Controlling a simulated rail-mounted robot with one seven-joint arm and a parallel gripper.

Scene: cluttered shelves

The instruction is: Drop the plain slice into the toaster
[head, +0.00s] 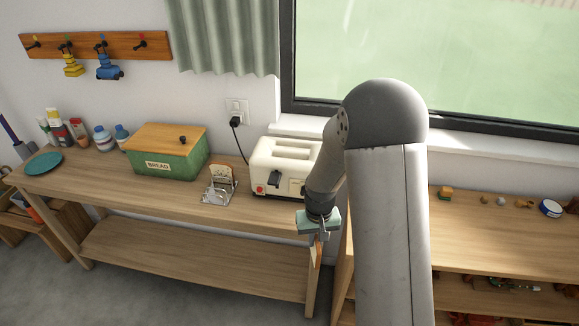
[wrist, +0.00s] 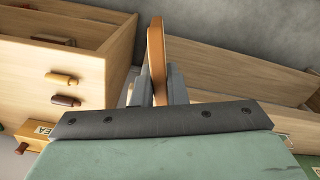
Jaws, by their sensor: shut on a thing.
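My gripper (head: 319,236) is shut on a bread slice (head: 315,259) and holds it out in front of the bench's front edge, below the worktop. In the wrist view the slice (wrist: 156,50) stands edge-on between the two grey fingers (wrist: 159,88), its brown crust showing; I cannot see its faces. The cream toaster (head: 283,160) stands on the bench, up and left of my gripper, with slots on top and a dark lever at its front. Its right end is partly hidden by my arm.
A wire rack (head: 219,195) holding another bread slice (head: 222,176) stands left of the toaster. The green bread box (head: 166,158) is further left. A black cord runs behind the toaster to a wall socket (head: 236,110). Wooden shelving (head: 490,235) stands to the right.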

